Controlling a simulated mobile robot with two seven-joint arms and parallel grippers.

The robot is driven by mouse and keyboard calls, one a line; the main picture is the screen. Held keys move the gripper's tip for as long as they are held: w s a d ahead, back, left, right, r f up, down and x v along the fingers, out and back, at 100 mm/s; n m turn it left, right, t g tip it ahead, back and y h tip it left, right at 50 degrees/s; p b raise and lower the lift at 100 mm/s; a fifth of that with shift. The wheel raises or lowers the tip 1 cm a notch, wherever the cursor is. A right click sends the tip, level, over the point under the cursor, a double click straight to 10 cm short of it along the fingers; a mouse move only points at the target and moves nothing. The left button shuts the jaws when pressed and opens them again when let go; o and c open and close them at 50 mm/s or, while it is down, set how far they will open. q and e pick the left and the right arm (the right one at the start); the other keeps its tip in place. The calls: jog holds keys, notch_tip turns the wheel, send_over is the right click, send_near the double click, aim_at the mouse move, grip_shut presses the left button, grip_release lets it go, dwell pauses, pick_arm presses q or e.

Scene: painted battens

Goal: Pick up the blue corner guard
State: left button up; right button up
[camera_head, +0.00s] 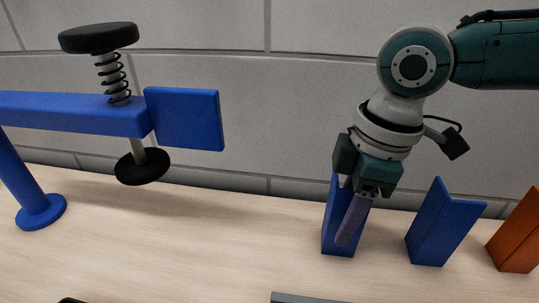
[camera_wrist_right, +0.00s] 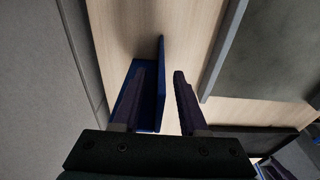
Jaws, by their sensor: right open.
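A blue corner guard (camera_head: 332,232) stands upright on the wooden bench, partly hidden behind my right gripper (camera_head: 347,236). A second blue corner guard (camera_head: 441,226) stands apart to its right. My right gripper points down and is open. In the right wrist view, one upright flange of the near blue corner guard (camera_wrist_right: 160,82) lies between the two fingers of the right gripper (camera_wrist_right: 160,73), closer to the left finger. Its other flange is partly behind that left finger. I cannot tell whether a finger touches it. My left gripper is not in view.
An orange corner guard (camera_head: 517,235) stands at the right edge. A blue clamp frame (camera_head: 75,111) with a sprung black-capped spindle stands on the left. A grey block wall (camera_head: 270,110) rises behind the bench. The bench middle (camera_head: 210,235) is clear; a grey edge (camera_head: 300,298) shows at the bottom.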

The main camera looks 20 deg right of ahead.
grip_shut()
dwell(0.3)
dwell(0.3)
